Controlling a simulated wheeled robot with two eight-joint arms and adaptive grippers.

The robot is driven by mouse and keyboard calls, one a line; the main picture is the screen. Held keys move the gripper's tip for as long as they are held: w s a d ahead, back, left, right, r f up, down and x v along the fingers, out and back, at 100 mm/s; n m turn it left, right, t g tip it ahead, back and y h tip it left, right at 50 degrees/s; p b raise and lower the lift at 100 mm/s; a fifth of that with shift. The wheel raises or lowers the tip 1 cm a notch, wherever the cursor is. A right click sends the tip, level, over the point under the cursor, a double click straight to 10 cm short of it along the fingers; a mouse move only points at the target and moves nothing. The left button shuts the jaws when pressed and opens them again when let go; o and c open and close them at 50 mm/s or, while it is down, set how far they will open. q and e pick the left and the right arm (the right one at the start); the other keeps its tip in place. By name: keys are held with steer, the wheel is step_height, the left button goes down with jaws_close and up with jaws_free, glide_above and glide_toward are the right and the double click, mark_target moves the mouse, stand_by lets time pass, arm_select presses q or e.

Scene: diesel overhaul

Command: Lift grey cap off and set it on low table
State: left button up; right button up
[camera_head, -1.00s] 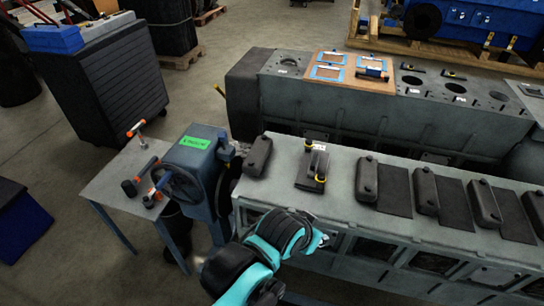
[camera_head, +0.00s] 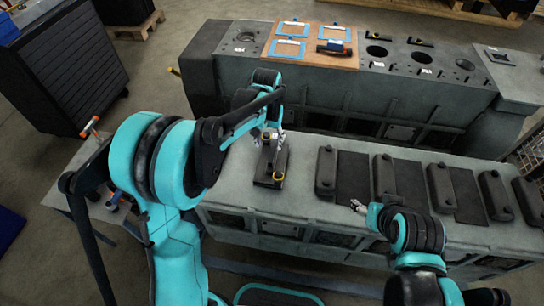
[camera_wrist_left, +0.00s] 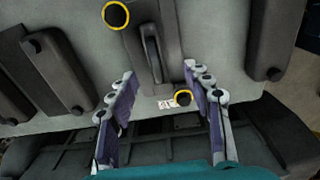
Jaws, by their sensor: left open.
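The grey cap (camera_head: 270,168) is a dark, flat piece with a raised handle and two yellow-ringed knobs. It lies on the near engine block's top. In the left wrist view the cap (camera_wrist_left: 170,20) shows its handle (camera_wrist_left: 152,55) and a white label. My left gripper (camera_head: 270,137) is over the cap's far end, open, its fingers (camera_wrist_left: 160,75) on either side of the cap with a gap. I cannot tell its exact height. My right gripper (camera_head: 357,206) is over the block's front part, right of the cap; its jaws are too small to read. The low table (camera_head: 68,187) is at left, partly hidden by my left arm.
Dark covers (camera_head: 326,172) stand in a row along the near block (camera_head: 300,200), right of the cap. A second block (camera_head: 235,70) behind it carries a wooden board with blue frames. An orange-handled tool (camera_head: 91,127) is on the low table. A black cabinet (camera_head: 65,75) stands behind the table.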

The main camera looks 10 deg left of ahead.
mark_target(272, 154)
arm_select(q)
steer(key=shift+w+d+f, duration=0.15)
steer(key=shift+w+f, duration=0.35)
steer(key=shift+w, duration=0.2)
steer(key=shift+f, duration=0.3)
steer(key=f, duration=0.2)
steer(key=f+b, duration=0.1)
steer(key=f, duration=0.4)
steer(key=shift+s+d+b, duration=0.1)
steer(key=shift+d+b, duration=0.25)
steer(key=shift+b, duration=0.05)
steer(key=shift+f, duration=0.4)
steer(key=shift+r, duration=0.1)
jaws_close()
